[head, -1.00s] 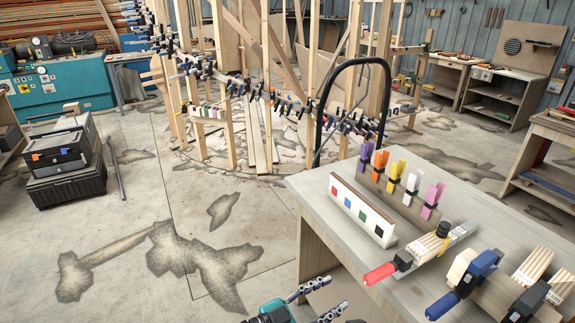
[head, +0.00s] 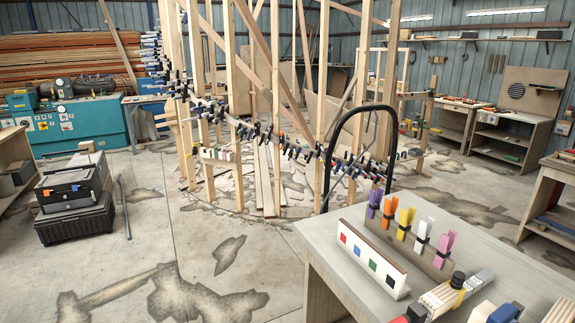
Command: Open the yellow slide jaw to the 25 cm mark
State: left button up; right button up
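The yellow slide jaw (head: 458,281) shows in the head view near the lower right, under a black knob. It sits on a grey metal clamp bar (head: 479,281) on the workbench, beside a wooden block (head: 440,297). A black clamp part (head: 415,313) lies at the bottom edge, where the rest of the clamp is cut off. Any scale marks on the bar are too small to read. Neither of my grippers is in the picture.
The workbench (head: 318,240) carries a white board with coloured squares (head: 371,262) and a rack of coloured clips (head: 420,236). A blue clamp (head: 507,312) lies at the lower right. A black hoop (head: 336,150) rises behind the bench. Open floor (head: 140,230) lies left.

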aim_at(456, 282)
jog(key=z, duration=1.4)
